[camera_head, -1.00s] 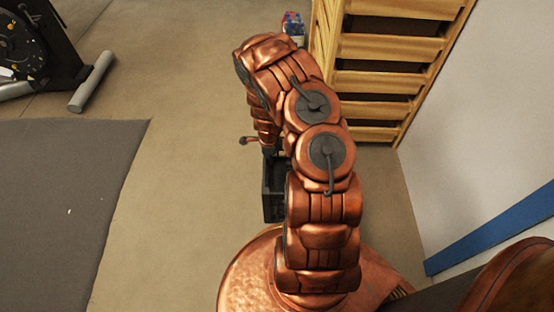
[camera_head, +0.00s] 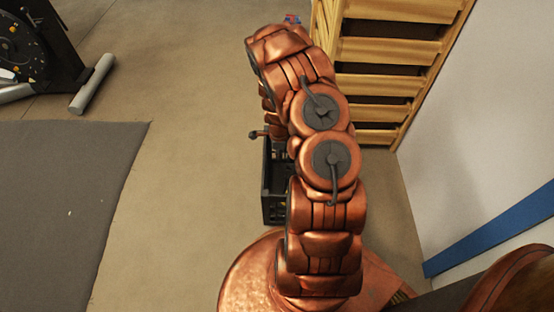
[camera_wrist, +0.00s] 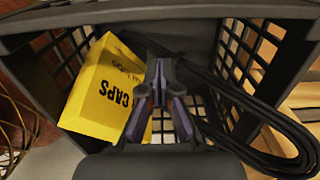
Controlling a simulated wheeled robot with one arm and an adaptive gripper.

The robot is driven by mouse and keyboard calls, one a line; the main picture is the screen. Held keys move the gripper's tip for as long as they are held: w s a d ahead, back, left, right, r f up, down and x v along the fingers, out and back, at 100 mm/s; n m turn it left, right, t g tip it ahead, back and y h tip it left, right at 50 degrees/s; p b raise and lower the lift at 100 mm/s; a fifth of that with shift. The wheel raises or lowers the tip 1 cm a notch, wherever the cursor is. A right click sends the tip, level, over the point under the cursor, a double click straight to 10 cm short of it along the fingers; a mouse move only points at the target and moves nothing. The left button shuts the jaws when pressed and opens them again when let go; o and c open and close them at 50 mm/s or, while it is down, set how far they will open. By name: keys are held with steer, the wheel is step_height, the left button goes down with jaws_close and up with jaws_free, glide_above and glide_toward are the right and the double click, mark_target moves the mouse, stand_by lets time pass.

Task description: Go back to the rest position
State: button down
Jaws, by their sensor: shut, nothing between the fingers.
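My gripper (camera_wrist: 165,78) shows in the wrist view with its fingers together and nothing between them. It points down over or into a dark crate (camera_wrist: 225,10) with slatted sides; I cannot tell how deep. In the head view my copper arm hides the gripper. The arm is bent, with its upper part reaching forward, and the crate (camera_head: 267,193) shows just left of it.
The crate holds a yellow box (camera_wrist: 100,95) marked CAPS and a loop of black cable (camera_wrist: 265,155). A wooden slatted rack (camera_head: 385,50) and a white wall (camera_head: 480,130) stand right. Exercise equipment (camera_head: 45,55) and a dark mat (camera_head: 60,200) lie left. Floor between is clear.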

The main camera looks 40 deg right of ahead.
steer(key=s+a+r+n+p, duration=0.2)
steer(key=a+r+n+p, duration=0.3)
steer(key=r, duration=1)
steer(key=s+a+r+n+p, duration=0.25)
steer(key=a+r+p, duration=0.3)
steer(key=r, duration=0.85)
steer(key=s+a+r+n+p, duration=0.1)
steer(key=a+r+n+p, duration=0.4)
steer(key=r, duration=1)
steer(key=s+a+r+n+p, duration=0.3)
steer(key=s+r+n+p, duration=0.1)
steer(key=s+r, duration=0.3)
steer(key=s+a+r+n+g+p, duration=0.1)
steer(key=s+a+r+n+p, duration=0.3)
steer(key=s+r+p, duration=0.3)
steer(key=s+a+r+n+p, duration=0.4)
steer(key=s+r+n+p, duration=0.2)
steer(key=r, duration=0.7)
steer(key=shift+s+r+g, duration=0.3)
steer(key=shift+s+g, duration=0.1)
steer(key=shift+s, duration=0.3)
